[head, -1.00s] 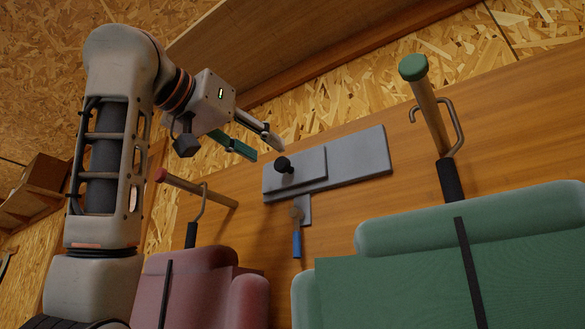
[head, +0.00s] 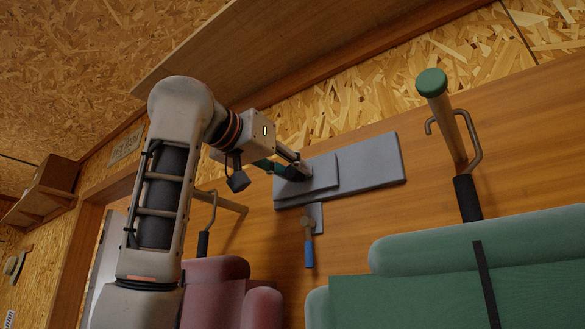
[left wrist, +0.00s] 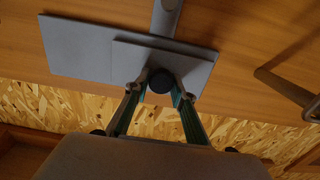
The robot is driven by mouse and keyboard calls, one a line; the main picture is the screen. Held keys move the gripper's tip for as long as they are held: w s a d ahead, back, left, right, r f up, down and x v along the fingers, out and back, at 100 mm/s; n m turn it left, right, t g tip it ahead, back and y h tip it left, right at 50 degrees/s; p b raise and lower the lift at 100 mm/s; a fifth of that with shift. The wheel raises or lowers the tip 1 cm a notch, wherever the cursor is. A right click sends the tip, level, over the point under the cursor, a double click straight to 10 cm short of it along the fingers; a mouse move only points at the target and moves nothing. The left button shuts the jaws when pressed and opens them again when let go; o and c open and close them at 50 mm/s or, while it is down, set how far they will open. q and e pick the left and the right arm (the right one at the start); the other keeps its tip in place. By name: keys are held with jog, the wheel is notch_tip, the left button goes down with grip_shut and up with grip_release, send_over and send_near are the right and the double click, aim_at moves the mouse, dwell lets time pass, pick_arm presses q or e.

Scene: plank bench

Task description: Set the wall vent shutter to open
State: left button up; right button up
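The wall vent shutter is a long grey plate (head: 375,160) on the plank wall, with a smaller grey sliding panel (head: 325,172) at its left end in the head view. In the left wrist view the panel (left wrist: 195,65) appears at the right end of the plate (left wrist: 75,50). Its black knob (left wrist: 161,81) sits between the fingertips of my left gripper (left wrist: 160,90), with a finger on either side and apparently narrow gaps. In the head view the left gripper (head: 290,170) is at the panel and hides the knob. My right gripper is not in view.
A blue-handled tool (head: 309,252) hangs below the plate. A green-capped post (head: 440,105) with a metal hook stands out at right, and another post (head: 222,200) is at left. Green (head: 470,245) and red (head: 215,270) padded seats are below.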

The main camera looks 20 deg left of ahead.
pick_arm(q)
grip_shut()
jog(key=s+d+b, duration=0.1)
jog(key=d, duration=0.2)
jog(key=s+d+b, duration=0.1)
jog(key=d, duration=0.2)
jog(key=s+d, duration=0.1)
jog(key=d, duration=0.2)
jog(key=shift+s+d+b, duration=0.3)
jog(key=shift+d+b, duration=0.1)
jog(key=o, duration=0.6)
grip_release()
jog(key=shift+o, duration=0.3)
jog(key=shift+s+d, duration=0.1)
jog(key=shift+d, duration=0.05)
jog(key=shift+a, duration=0.2)
jog(key=v, duration=1.2)
jog(key=shift+d, duration=0.15)
